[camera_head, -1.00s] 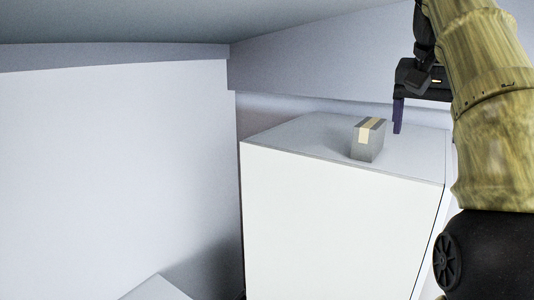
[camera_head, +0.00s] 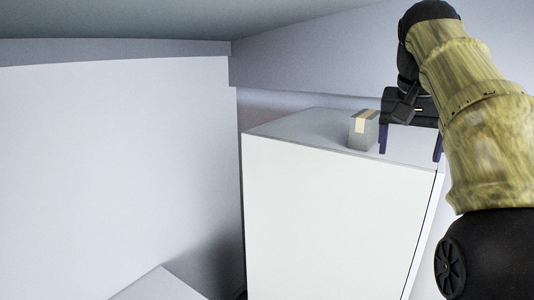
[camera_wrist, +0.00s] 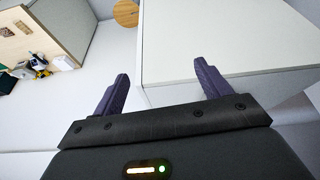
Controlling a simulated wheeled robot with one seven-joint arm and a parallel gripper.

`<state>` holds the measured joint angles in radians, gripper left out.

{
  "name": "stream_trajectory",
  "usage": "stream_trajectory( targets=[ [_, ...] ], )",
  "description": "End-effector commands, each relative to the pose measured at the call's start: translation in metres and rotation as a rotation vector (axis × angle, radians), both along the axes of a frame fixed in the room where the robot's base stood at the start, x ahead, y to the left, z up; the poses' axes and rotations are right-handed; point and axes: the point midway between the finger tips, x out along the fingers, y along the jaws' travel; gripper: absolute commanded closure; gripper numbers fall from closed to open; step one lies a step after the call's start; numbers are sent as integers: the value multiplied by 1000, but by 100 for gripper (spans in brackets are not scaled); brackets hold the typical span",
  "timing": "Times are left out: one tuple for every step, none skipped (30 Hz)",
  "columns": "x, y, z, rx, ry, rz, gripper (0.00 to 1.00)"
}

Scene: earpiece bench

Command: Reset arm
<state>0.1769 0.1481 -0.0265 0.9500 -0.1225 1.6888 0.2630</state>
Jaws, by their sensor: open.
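My gripper (camera_head: 411,146) is open, with two dark purple fingers pointing down near the right end of the white cabinet's top. In the wrist view my gripper (camera_wrist: 160,88) shows its fingers spread apart with nothing between them but the cabinet's edge behind. A small grey box with a tan tape strip (camera_head: 363,130) sits on the cabinet top, just left of the left finger. The finger looks close to the box, but I cannot tell whether they touch. The box does not show in the wrist view.
The white cabinet (camera_head: 335,215) fills the middle of the head view, and it also shows in the wrist view (camera_wrist: 225,35). A pale wall (camera_head: 110,160) stands at left. In the wrist view a wooden shelf with small items (camera_wrist: 35,40) and a round wooden top (camera_wrist: 126,13) lie beyond.

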Motion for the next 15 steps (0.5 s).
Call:
stream_trajectory(
  targets=[
    [4,2,-14,1,8,14,24],
    [6,3,-22,2,10,22,24],
    [10,5,-33,1,14,35,24],
    [12,6,-41,2,17,47,24],
    [15,8,-52,2,21,59,24],
    [19,11,-67,3,26,76,24],
    [22,13,-80,4,30,91,24],
    [24,15,-93,5,35,105,24],
    [27,19,-111,5,40,125,24],
    [29,21,-125,6,43,139,24],
    [30,24,-139,7,46,153,24],
    [31,27,-157,9,49,171,24],
    [32,30,-171,10,53,186,24],
    [32,33,-185,12,56,200,24],
    [31,37,-203,14,62,218,24]
  ],
)
